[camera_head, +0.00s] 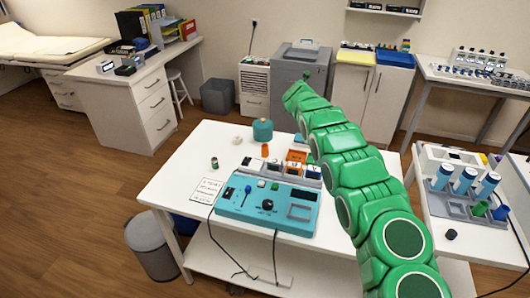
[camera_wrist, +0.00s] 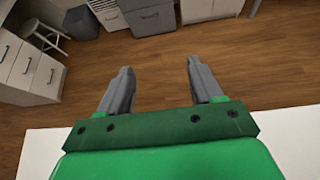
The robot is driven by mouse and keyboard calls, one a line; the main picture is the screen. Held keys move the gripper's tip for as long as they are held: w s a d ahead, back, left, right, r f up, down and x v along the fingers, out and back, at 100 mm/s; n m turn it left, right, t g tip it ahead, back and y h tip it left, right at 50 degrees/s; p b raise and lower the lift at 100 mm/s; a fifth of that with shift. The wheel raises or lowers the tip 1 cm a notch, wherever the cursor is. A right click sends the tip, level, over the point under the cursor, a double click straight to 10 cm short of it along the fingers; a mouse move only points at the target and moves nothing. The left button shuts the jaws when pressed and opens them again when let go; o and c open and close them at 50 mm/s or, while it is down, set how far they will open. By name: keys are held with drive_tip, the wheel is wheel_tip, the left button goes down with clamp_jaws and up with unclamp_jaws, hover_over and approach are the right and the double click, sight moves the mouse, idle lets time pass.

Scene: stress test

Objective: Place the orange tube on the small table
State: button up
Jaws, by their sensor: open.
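A small orange cylinder (camera_head: 265,150), which looks like the orange tube, stands on the white table (camera_head: 182,180) in the middle, behind the teal device. A larger orange block (camera_head: 296,157) is close to its right. A second, smaller-looking white table (camera_head: 476,236) stands at the right; I cannot tell which one is the small table. My arm reaches up past the right side of the middle table. My gripper (camera_wrist: 157,68) is open and empty in the wrist view, over the wooden floor beyond a white table edge (camera_wrist: 40,150). The tube does not show in the wrist view.
The teal device (camera_head: 265,204) with cables fills the middle table's front. A teal jar (camera_head: 262,129) stands behind the tube. A rack with blue tubes (camera_head: 463,180) stands on the right table. A grey bin (camera_head: 152,248) is at the front left. Floor at left is clear.

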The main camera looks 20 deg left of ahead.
drive_tip(key=s+a+f+m+g+h, duration=0.15)
drive_tip(key=s+a+f+g, duration=0.3)
drive_tip(key=s, duration=0.45)
drive_tip(key=g, duration=0.5)
hover_over(266, 149)
wheel_tip(266, 149, down, 4)
drive_tip(key=shift+m, duration=0.45)
drive_tip(key=shift+a+x, duration=0.2)
drive_tip(key=shift+x, duration=1.05)
drive_tip(key=shift+a+x, duration=0.25)
drive_tip(key=shift+x, duration=1)
drive_tip(key=shift+a+x, duration=0.2)
drive_tip(key=shift+x, duration=1)
drive_tip(key=shift+t, duration=0.25)
drive_tip(key=c, duration=1.2)
